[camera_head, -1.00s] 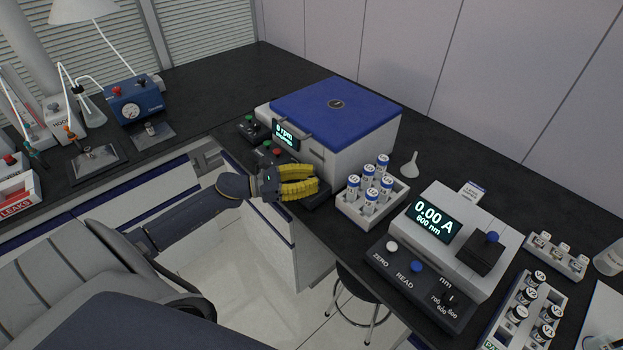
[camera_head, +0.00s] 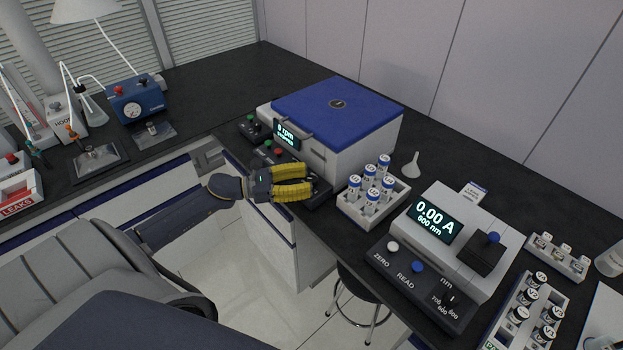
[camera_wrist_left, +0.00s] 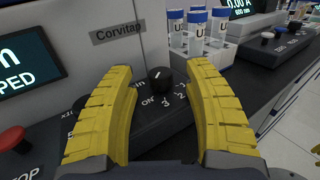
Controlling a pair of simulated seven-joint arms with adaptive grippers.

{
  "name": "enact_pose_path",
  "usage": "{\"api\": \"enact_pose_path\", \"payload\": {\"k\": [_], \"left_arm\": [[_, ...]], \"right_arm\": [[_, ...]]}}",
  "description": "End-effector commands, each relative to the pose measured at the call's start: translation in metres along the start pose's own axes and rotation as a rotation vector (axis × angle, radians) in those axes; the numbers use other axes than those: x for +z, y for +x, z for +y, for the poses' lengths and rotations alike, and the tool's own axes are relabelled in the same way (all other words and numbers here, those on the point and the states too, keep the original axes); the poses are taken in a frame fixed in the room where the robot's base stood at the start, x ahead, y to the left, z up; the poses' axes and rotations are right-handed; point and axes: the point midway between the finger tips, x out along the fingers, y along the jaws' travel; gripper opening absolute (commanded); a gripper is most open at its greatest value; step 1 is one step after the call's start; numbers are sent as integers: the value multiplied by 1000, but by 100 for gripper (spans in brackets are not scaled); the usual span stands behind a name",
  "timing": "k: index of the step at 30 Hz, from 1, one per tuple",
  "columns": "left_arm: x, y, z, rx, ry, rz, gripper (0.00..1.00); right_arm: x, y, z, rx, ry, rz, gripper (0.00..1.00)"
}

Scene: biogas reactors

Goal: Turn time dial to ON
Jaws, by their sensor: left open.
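The time dial (camera_wrist_left: 160,79) is a black knob with a white pointer mark on the centrifuge's front panel. In the left wrist view it sits just beyond and between my open yellow fingers, with "ON" and a 3 printed below it. My left gripper (camera_wrist_left: 158,95) is open and empty, with no finger seen closed on the dial. In the head view my left gripper (camera_head: 308,182) is in front of the centrifuge (camera_head: 350,142), over its control panel, and hides the dial. My right gripper is not in view.
A rack of blue-capped tubes (camera_head: 345,205) stands just right of the centrifuge. A red stop button (camera_wrist_left: 12,138) is at the panel's left. The photometer (camera_head: 462,230) is farther right. A funnel (camera_head: 412,165) stands behind the rack.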

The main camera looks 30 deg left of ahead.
Motion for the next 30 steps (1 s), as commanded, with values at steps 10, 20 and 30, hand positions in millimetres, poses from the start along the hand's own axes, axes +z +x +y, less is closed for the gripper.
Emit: {"api": "enact_pose_path", "payload": {"k": [10,20,30], "left_arm": [[-1,-59,0,0,-1,2,51],[0,-91,0,0,0,1,51],[1,-95,0,-1,1,-1,51]], "right_arm": [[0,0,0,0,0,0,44],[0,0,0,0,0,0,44],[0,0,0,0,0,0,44]]}}
